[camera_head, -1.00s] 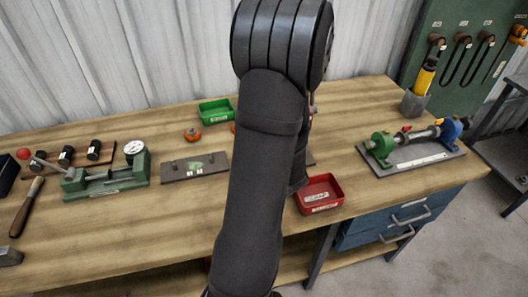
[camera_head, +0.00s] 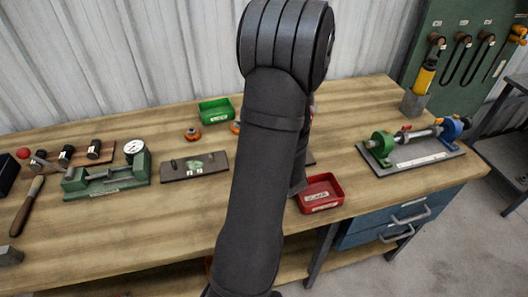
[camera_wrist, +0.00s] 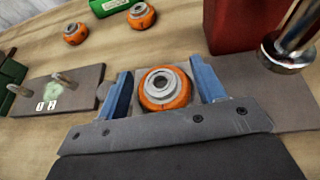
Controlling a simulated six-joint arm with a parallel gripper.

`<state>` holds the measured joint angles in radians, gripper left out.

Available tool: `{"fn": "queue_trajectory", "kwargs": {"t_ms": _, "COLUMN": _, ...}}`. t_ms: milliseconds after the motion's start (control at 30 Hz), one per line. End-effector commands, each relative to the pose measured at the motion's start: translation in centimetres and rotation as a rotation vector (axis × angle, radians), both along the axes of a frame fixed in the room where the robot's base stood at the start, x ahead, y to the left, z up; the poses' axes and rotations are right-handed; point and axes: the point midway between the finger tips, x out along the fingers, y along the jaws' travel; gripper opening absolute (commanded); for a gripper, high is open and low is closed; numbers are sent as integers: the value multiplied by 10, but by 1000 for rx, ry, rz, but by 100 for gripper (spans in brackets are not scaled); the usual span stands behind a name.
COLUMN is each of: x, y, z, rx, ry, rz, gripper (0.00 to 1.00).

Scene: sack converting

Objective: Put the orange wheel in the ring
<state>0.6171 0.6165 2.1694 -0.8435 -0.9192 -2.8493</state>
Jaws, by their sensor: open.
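In the wrist view my gripper (camera_wrist: 160,68) is open, with one blue finger on each side of an orange wheel (camera_wrist: 167,88). This wheel has a grey metal hub, and a pale surface shows around it. Whether the fingers touch it I cannot tell. Two more orange wheels lie on the bench, one at the upper left (camera_wrist: 75,33) and one beside the green bin (camera_wrist: 142,15). In the head view one wheel (camera_head: 192,134) is clear and another (camera_head: 235,128) is partly behind my arm, which hides my gripper. I cannot make out a ring for certain.
A grey plate with two pegs (camera_wrist: 55,90) lies left of my gripper. A red block (camera_wrist: 228,25) and a shiny metal post (camera_wrist: 290,45) stand close on the right. The head view shows a green bin (camera_head: 215,111), a red bin (camera_head: 321,194) and a shaft fixture (camera_head: 415,155).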

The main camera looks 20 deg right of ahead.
Motion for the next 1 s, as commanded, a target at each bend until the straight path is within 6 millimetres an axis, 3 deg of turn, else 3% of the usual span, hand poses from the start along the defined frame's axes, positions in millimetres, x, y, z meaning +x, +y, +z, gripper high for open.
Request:
{"fn": "queue_trajectory", "kwargs": {"t_ms": 600, "x": -93, "y": -9, "z": 41, "rx": -2, "ry": -1, "rz": -3, "gripper": 63}}
{"fn": "queue_trajectory", "kwargs": {"t_ms": 1000, "x": -111, "y": -9, "z": 47, "rx": 0, "ry": 0, "rz": 0, "gripper": 63}}
